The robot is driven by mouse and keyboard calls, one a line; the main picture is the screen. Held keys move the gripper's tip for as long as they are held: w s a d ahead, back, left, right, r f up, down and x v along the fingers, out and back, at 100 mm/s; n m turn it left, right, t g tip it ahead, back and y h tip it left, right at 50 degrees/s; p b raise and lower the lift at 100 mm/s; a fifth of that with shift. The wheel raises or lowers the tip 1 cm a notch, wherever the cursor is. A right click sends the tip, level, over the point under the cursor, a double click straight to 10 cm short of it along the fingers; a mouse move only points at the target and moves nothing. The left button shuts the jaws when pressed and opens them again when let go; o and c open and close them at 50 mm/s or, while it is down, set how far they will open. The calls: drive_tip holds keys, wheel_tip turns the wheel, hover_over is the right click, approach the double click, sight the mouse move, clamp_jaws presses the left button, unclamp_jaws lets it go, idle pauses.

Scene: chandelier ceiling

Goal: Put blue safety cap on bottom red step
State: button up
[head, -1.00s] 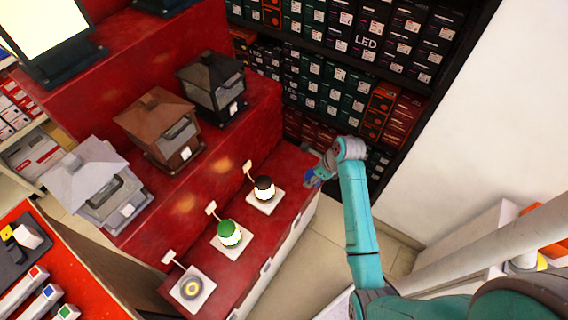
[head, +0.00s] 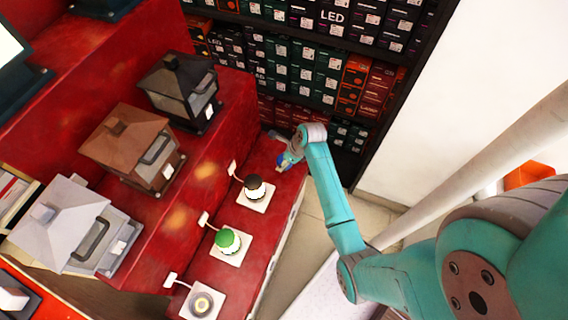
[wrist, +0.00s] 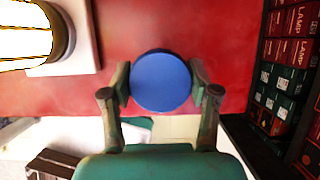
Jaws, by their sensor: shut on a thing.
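The blue safety cap (wrist: 161,81) is a round blue piece in the middle of the wrist view, between the two fingers of my gripper (wrist: 162,88). My gripper is shut on it. In the head view the cap (head: 283,159) is a small blue patch at the end of my gripper (head: 284,164), partly hidden by my arm. The bottom red step (head: 232,275) runs along the front of the red stand, and it fills the upper part of the wrist view (wrist: 190,30). The cap is over the far end of this step. I cannot tell whether it touches the surface.
On the bottom step sit a black-topped lamp (head: 254,187), a green-topped lamp (head: 228,241) and a round light (head: 201,304) on white plates. House-shaped lanterns (head: 133,148) stand on the step above. Shelves of boxes (head: 318,70) rise behind. The step's far end has bare room.

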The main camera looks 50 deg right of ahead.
drive_tip(key=shift+f, duration=1.4)
drive_tip(key=shift+f, duration=0.1)
drive_tip(key=o, duration=1)
drive_tip(key=shift+o, duration=0.2)
